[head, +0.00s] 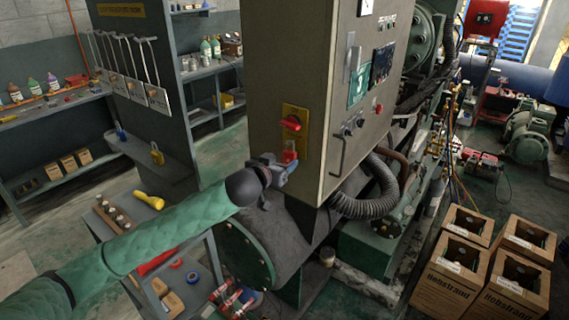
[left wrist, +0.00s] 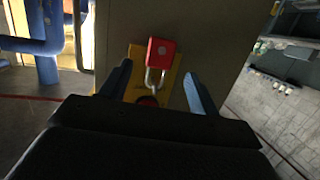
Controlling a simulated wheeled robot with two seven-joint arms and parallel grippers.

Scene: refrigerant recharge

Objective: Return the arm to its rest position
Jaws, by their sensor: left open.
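My left gripper (head: 284,163) reaches in from the left on a green-sleeved arm and is in front of the grey control cabinet (head: 270,60). In the left wrist view its two blue fingers (left wrist: 158,90) are apart with a gap between them. A red padlock (left wrist: 161,53) hangs on the yellow plate (left wrist: 136,62) of the cabinet, beyond the fingertips and not gripped. In the head view the padlock (head: 290,156) shows right by the gripper, below the red rotary switch (head: 291,123). My right gripper is not in view.
A cart (head: 95,226) with a yellow flashlight (head: 149,200) stands below my left arm. A black corrugated hose (head: 372,200) bulges from the cabinet's right side. Open cardboard boxes (head: 450,280) stand at the lower right. A shelf unit (head: 165,80) stands behind on the left.

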